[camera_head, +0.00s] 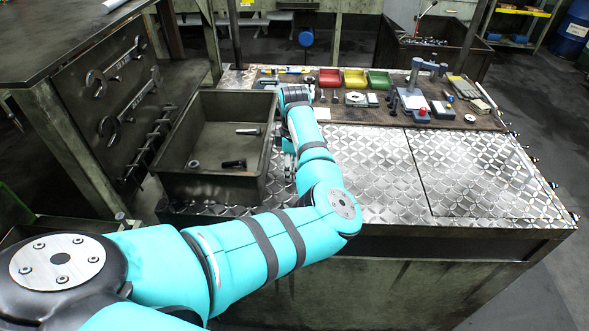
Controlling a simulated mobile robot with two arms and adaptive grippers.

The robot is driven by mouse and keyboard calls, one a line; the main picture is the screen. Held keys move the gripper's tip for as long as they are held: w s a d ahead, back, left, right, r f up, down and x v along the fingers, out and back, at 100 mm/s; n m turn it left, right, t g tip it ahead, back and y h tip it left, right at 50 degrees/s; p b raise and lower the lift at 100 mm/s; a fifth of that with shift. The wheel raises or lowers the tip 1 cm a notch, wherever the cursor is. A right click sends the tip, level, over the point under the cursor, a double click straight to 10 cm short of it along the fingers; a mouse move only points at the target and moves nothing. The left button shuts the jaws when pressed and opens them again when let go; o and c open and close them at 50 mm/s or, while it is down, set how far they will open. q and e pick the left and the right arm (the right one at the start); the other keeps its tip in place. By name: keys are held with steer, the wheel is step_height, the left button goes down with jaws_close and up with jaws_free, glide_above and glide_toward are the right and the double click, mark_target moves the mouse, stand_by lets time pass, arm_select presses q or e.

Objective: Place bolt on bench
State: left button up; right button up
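A dark metal bin (183,185) sits at the left end of the bench. Inside it lie a dark bolt (233,163), another bolt (248,131) and a small round piece (194,164) at the left. The bench (385,165) has a shiny diamond-plate top. My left gripper (287,158) seems to hang beside the bin's right wall, mostly hidden by my arm. I cannot tell whether it is open or holds anything. My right gripper is not in view.
Red (330,77), yellow (354,78) and green (378,80) small bins stand along the bench's back, with tools and a blue-grey press (413,95). The bench's front middle and right are clear. A dark workbench with hanging wrenches (118,75) stands at the left.

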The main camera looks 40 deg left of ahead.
arm_select(q)
step_height(320, 180, up, 12)
steer(key=b, duration=0.3)
stand_by(0.5)
